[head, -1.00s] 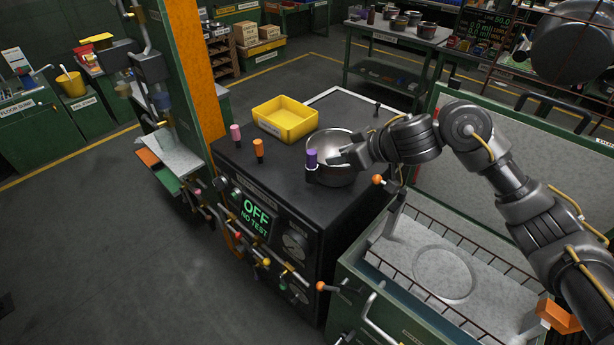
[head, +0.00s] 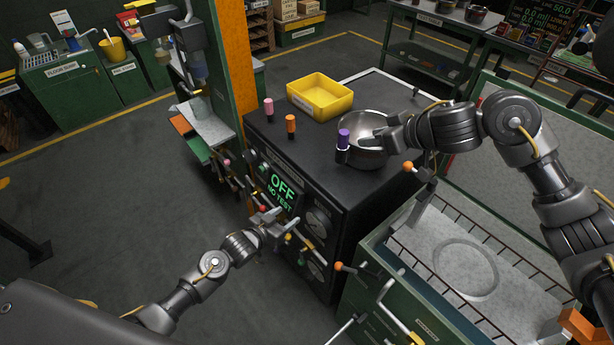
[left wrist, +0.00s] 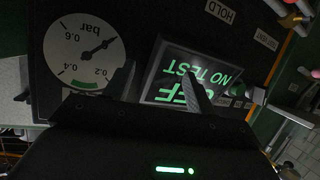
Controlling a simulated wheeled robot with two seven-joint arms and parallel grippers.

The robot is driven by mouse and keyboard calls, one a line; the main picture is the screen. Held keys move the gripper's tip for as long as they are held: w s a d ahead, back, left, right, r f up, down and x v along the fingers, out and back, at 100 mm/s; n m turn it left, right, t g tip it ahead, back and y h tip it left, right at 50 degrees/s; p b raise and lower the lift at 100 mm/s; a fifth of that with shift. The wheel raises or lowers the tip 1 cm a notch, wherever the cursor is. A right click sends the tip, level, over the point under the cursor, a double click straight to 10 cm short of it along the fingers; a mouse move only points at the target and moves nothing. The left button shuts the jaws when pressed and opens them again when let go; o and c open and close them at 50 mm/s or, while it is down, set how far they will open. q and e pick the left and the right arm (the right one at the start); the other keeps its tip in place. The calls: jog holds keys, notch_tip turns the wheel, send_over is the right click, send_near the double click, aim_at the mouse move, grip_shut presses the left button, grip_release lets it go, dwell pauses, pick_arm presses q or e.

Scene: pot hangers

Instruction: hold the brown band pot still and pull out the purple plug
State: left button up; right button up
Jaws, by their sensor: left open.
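The metal pot (head: 362,153) stands on the black bench top; no brown band can be made out on it. My left gripper (head: 276,220) is open and empty in front of the bench's front panel, below and left of the pot. In the left wrist view its open fingers (left wrist: 160,85) face the panel's display.
A pink plug (head: 268,107) and an orange plug (head: 291,124) stand left of the pot. A yellow bin (head: 320,98) is behind them. The green OFF display (head: 283,190), gauges and several levers are on the bench front. An orange-knobbed lever (head: 408,167) stands right of the pot.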

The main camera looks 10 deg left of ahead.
pick_arm(q)
jog(key=d+r, duration=0.1)
jog(key=r, duration=0.2)
jog(key=w+d+r+m+h, duration=0.1)
jog(key=r, duration=0.2)
jog(key=w+d+r+t+h, duration=0.1)
jog(key=r, duration=0.2)
jog(key=shift+d+r, duration=0.15)
jog(key=shift+r, duration=0.15)
jog(key=m+h, duration=0.2)
jog(key=h, duration=0.1)
send_near(337, 159)
jog(key=shift+t, duration=0.4)
jog(key=x, duration=1)
jog(key=shift+d+f, duration=0.15)
jog(key=shift+f, duration=0.1)
grip_shut()
